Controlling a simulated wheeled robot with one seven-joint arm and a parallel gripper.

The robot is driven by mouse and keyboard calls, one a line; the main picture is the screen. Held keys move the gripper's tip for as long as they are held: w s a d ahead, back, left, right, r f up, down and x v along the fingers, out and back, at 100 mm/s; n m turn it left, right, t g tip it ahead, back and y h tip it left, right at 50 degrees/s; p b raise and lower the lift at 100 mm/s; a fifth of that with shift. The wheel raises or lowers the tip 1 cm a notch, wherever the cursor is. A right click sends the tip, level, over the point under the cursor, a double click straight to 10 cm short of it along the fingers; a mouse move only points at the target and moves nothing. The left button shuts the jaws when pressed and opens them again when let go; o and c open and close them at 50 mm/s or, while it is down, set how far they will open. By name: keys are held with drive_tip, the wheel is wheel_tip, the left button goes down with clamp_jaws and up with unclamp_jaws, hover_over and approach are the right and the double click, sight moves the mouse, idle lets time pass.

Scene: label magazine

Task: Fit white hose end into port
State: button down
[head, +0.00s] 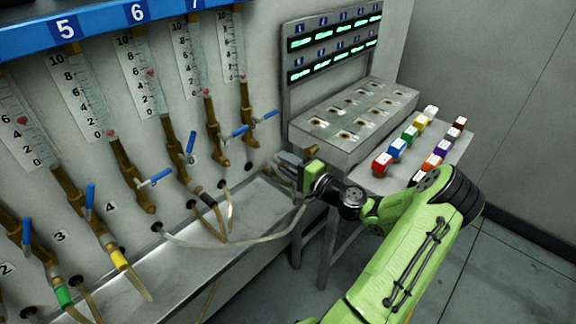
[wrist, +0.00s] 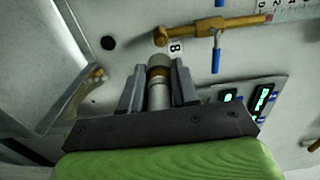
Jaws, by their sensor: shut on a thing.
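My gripper (head: 292,168) is in front of the panel, near its right end. In the wrist view my gripper (wrist: 158,80) is shut on the white hose end (wrist: 158,98), a pale cylinder with a brass-coloured band, pointing towards the panel. A pale hose (head: 215,243) runs from a panel hole to my gripper in the head view. Beyond the hose end, apart from it, is a brass port fitting (wrist: 205,30) with a blue lever, beside label 8. The rightmost brass fitting (head: 247,120) in the head view stands left of my gripper. My gripper hides the hose end there.
Other brass fittings line the panel; some carry hoses with green (head: 63,296), yellow (head: 118,259) or black collars. A metal ledge (head: 150,285) runs below. A metal box (head: 350,125) and several coloured blocks (head: 383,162) stand on the right. A dark hole (wrist: 108,43) shows in the panel.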

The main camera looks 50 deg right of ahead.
sight(259, 147)
drive_tip(key=shift+a+r, duration=0.1)
drive_tip(key=shift+w+p, duration=0.45)
drive_tip(key=shift+w, duration=2.4)
drive_tip(key=shift+w, duration=1.15)
drive_tip(key=c, duration=0.8)
unclamp_jaws()
drive_tip(key=s+p, duration=0.1)
drive_tip(key=s, duration=1.4)
drive_tip(key=shift+s, duration=0.4)
